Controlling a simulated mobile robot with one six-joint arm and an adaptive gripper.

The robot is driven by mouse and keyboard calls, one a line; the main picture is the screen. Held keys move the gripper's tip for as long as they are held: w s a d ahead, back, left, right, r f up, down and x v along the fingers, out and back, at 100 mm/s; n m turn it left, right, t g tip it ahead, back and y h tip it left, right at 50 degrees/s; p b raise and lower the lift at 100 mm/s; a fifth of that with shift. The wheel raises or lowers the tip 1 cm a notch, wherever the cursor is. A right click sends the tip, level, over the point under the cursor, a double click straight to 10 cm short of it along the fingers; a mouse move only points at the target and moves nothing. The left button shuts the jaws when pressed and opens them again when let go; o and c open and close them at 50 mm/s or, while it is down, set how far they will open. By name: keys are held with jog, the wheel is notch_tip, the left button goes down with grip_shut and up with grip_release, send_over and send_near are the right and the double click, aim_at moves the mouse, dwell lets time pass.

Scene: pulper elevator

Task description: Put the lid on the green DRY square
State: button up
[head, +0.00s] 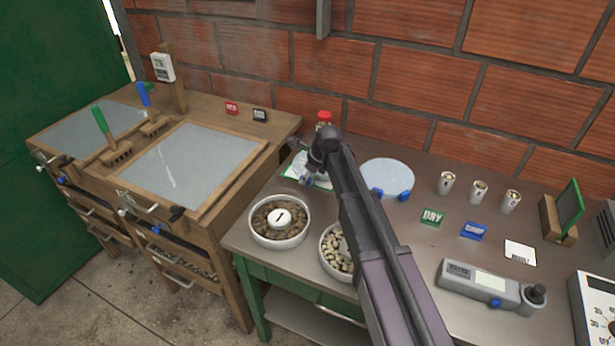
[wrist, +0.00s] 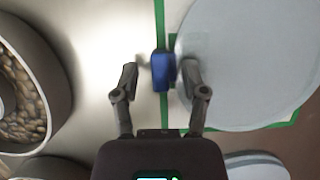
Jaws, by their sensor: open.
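A pale round lid (wrist: 250,60) with a blue tab (wrist: 162,70) lies over a green-edged square (wrist: 160,110) in the wrist view. The tab sits at the lid's left edge, between my open fingers (wrist: 160,74); I cannot tell whether either finger touches it. In the head view my gripper (head: 309,178) is low over the green-edged white square (head: 290,176) and hides much of it and of the lid. A green card marked DRY (head: 432,217) lies on the metal table, to the right.
A bean bowl (head: 268,239) stands in front of my gripper, with a second bowl (head: 329,262) beside it. Another pale disc (head: 387,176) with blue tabs lies to the right. A red-topped jar (head: 324,119) stands behind. Several metal cups (head: 479,192) stand at right.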

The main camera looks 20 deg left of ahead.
jog(key=shift+r, duration=0.15)
jog(key=p+v, duration=1.1)
jog(key=shift+r, duration=0.4)
jog(key=shift+s+d, duration=0.1)
jog(key=shift+d, duration=0.1)
dwell(0.8)
jog(key=s+d+n+h, duration=0.1)
jog(key=s+d+n, duration=0.4)
jog(key=d, duration=0.7)
jog(key=s+d+f+n+h, duration=0.1)
jog(key=s+d+n+h, duration=0.1)
jog(key=s+d+n, duration=0.4)
jog(key=s+d+n+h, duration=0.1)
jog(key=s+d+n, duration=0.5)
jog(key=d, duration=1.1)
jog(key=n, duration=0.2)
jog(key=shift+d+f+n+g+h, duration=0.25)
jog(key=shift+d+n+g+h, duration=0.05)
jog(key=shift+d+g, duration=0.1)
jog(key=shift+a, duration=0.1)
